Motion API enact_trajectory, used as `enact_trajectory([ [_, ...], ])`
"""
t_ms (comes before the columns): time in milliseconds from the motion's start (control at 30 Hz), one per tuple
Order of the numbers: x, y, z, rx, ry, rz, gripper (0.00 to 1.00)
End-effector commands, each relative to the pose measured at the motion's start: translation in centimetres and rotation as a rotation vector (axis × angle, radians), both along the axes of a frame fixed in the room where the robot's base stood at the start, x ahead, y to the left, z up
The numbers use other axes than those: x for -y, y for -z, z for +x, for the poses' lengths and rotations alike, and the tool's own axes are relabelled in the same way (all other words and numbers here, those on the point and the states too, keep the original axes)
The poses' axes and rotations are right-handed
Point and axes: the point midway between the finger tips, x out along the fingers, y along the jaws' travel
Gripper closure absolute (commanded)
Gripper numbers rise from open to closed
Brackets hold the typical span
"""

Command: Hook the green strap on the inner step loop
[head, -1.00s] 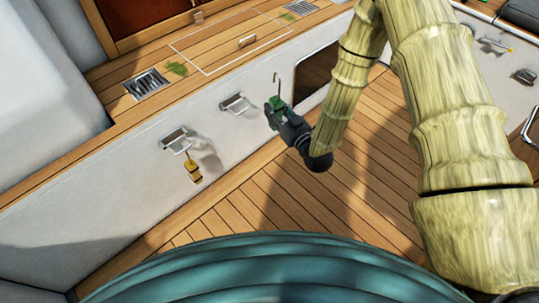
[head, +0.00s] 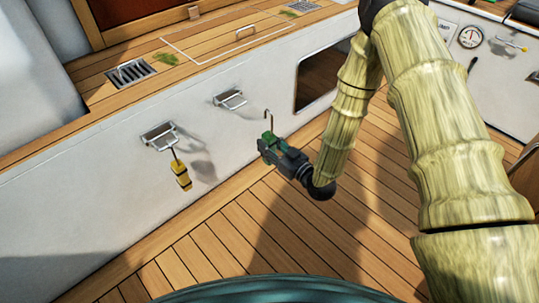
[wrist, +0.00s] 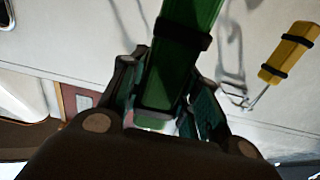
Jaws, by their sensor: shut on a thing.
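My gripper (head: 269,144) is shut on the green strap (wrist: 183,50), which also shows in the head view (head: 267,136). A thin metal hook (head: 267,117) stands up from the strap, its bend uppermost. Two metal step loops are fixed to the white wall. The right loop (head: 229,99) is bare and lies left of and above my gripper in the head view, with a gap between it and the hook. The left loop (head: 158,136) has a yellow strap (head: 181,175) hanging from it. The yellow strap (wrist: 289,52) shows at the right of the wrist view.
The white wall (head: 80,190) runs along the left under a wooden ledge (head: 215,45) with drain grates. A dark opening (head: 322,76) is in the wall right of the loops. The planked floor (head: 230,230) is clear. A teal rounded surface (head: 290,290) fills the bottom edge.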

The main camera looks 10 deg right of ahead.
Motion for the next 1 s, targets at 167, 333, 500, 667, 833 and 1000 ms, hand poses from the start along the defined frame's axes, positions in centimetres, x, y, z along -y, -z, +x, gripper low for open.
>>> enact_trajectory([
  [167,-0.2,0.8,0.0,0.001,-0.009,0.0,1.0],
  [333,-0.5,0.8,0.4,0.001,-0.01,-0.002,1.0],
  [500,-1.0,0.8,1.1,0.003,-0.011,0.0,1.0],
  [667,-1.6,0.8,1.9,0.003,-0.011,0.0,1.0],
  [833,-2.1,0.8,2.7,0.001,-0.009,0.0,1.0],
  [1000,-2.8,0.8,3.6,0.002,-0.01,-0.001,1.0],
])
